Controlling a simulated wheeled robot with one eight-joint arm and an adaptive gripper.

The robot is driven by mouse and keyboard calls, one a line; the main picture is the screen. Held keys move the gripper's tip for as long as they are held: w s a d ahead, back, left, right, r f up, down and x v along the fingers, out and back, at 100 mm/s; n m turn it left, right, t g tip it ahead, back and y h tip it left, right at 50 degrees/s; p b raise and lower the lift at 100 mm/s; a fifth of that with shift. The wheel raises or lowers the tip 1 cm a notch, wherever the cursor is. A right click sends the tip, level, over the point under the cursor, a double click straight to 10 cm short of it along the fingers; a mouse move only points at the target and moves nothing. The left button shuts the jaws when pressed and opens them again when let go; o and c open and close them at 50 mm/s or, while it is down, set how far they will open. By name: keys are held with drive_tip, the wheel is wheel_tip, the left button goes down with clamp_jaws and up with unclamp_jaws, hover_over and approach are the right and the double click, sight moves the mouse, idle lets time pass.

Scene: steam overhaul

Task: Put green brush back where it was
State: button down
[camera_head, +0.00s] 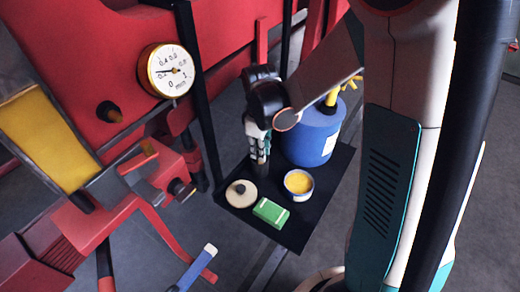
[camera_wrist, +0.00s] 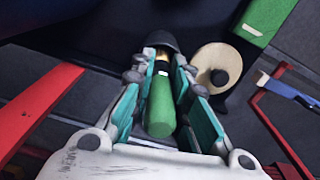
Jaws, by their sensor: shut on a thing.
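The green brush (camera_wrist: 160,106) is between the fingers of my gripper (camera_wrist: 163,68) in the wrist view. Its green handle points toward the camera, with a brass-coloured band and a dark round end beyond. In the head view my gripper (camera_head: 259,153) hangs low over the back left of a black mat (camera_head: 290,234), left of a blue container. The brush is mostly hidden there by the fingers. I cannot tell whether its dark end touches the mat.
The blue container (camera_head: 310,136) stands close right of my gripper. A round cream lid with a dark knob (camera_head: 241,193), a tin of yellow stuff (camera_head: 298,184) and a green block (camera_head: 270,212) are on the mat. Red machinery (camera_head: 110,55) with a gauge (camera_head: 168,72) rises at left.

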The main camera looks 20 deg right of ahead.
drive_tip(key=c, duration=1.5)
unclamp_jaws()
drive_tip(key=shift+c, duration=0.2)
wheel_tip(320, 180, up, 12)
drive_tip(key=p, duration=0.2)
drive_tip(key=shift+f+p, duration=0.2)
drive_tip(key=shift+p, duration=0.2)
drive_tip(key=shift+s+r, duration=0.2)
drive_tip(key=shift+r, duration=0.35)
drive_tip(key=s+r+m+t, duration=0.3)
drive_tip(key=s+m, duration=0.1)
drive_tip(key=s, duration=0.3)
drive_tip(key=s+r+m+t, duration=0.4)
drive_tip(key=s+m, duration=0.1)
drive_tip(key=s, duration=0.2)
drive_tip(key=shift+s+r, duration=0.25)
drive_tip(key=shift+r, duration=0.05)
